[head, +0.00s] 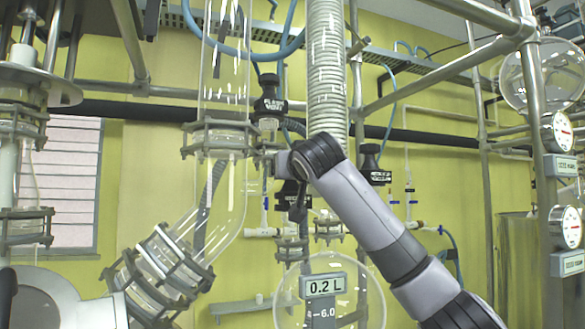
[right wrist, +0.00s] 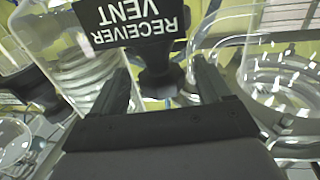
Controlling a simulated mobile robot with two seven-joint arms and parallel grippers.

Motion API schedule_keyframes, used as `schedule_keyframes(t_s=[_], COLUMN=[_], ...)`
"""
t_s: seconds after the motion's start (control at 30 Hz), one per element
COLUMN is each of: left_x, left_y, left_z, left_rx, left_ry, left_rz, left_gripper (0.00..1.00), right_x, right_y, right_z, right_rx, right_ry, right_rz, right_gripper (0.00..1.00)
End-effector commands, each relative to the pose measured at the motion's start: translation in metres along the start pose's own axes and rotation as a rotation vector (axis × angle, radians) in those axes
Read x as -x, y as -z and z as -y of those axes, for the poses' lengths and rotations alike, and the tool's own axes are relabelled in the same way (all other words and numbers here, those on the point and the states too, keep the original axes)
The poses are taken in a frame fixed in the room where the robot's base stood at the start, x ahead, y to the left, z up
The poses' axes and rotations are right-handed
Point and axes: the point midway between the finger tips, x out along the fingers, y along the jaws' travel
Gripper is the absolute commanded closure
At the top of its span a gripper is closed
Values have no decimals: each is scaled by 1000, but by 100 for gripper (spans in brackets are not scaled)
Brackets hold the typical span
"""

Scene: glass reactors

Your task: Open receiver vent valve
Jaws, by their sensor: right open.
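The receiver vent valve (right wrist: 158,84) has a black handle and a black label reading "RECEIVER VENT", upside down in the right wrist view. In the head view a black label (head: 285,194), partly hidden behind my right gripper (head: 298,198), is on a valve above the round receiver flask. My right gripper is open, with its two fingers (right wrist: 160,72) to either side of the black handle. I cannot tell whether either finger touches it. My left gripper is not in view.
A tall glass column (head: 222,75) stands to the left. Another black-labelled valve (head: 270,97) is above, and one (head: 372,170) is behind the arm. Metal frame posts (head: 543,190) stand at right.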

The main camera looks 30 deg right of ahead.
Motion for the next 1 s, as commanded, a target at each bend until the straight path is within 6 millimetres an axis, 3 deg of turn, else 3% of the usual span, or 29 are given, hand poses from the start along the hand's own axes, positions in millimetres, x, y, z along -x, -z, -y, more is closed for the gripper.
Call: schedule_keyframes(t_s=[0.13,0.3,0.67,1.0], left_x=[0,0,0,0], left_y=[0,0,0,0], left_z=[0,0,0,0], left_rx=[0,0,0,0], left_ry=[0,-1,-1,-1], left_rz=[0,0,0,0], left_gripper=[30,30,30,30], right_x=[0,0,0,0], right_y=[-1,0,0,0], right_z=[0,0,-1,-5], right_rx=[0,1,0,-5], right_ry=[0,1,45,270], right_rz=[0,0,1,0], right_gripper=[22,77,78,78])
